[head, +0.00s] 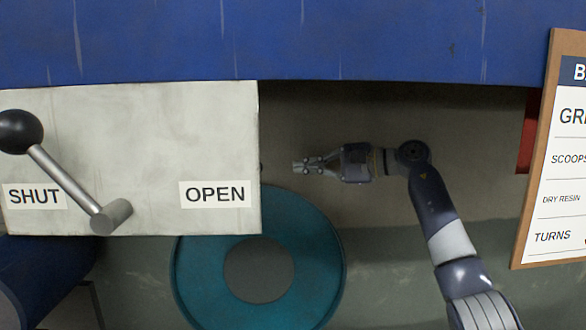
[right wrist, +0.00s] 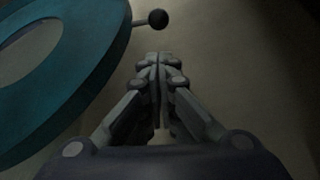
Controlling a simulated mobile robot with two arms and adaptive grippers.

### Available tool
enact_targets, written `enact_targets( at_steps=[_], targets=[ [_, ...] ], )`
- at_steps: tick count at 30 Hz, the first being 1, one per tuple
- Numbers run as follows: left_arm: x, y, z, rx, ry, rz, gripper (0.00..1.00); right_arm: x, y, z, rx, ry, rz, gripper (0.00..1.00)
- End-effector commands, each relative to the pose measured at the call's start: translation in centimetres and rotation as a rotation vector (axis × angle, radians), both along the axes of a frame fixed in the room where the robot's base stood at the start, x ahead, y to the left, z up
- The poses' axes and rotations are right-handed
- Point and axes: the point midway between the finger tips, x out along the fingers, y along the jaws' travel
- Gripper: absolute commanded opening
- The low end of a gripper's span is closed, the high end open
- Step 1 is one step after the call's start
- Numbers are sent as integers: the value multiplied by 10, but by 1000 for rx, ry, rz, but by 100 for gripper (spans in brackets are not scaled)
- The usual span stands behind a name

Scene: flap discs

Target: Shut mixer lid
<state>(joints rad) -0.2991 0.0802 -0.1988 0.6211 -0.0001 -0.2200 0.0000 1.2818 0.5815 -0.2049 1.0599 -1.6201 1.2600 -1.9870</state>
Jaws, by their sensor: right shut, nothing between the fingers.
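A round teal piece (head: 325,262) with a dark grey middle shows low in the head view, partly behind a pale panel. I cannot tell if it is the mixer's lid or its drum. The right wrist view shows its teal rim (right wrist: 97,75) at the left, and a dark ball knob (right wrist: 158,19) on a short rod by that rim. My right gripper (head: 298,167) is shut and empty, just above and right of the teal piece. In the wrist view its fingertips (right wrist: 158,58) point toward the knob, apart from it. My left gripper is out of view.
The pale panel (head: 130,125) reads SHUT and OPEN. Its lever (head: 65,180) has a black ball, leaning up-left on the SHUT side. A blue body (head: 300,40) spans the top. A notice board (head: 545,150) stands right. A blue cylinder (head: 40,275) lies lower left.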

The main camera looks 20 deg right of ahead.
Motion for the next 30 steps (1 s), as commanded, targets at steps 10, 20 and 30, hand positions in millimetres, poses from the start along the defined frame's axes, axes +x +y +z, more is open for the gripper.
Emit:
enact_targets(
  at_steps=[10,20,30],
  targets=[
    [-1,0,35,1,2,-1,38,42,47,-4,8,3,4,0],
    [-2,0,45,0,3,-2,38,60,65,-12,5,1,0,0],
    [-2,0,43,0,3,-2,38,60,65,-13,5,-1,0,0]
  ],
)
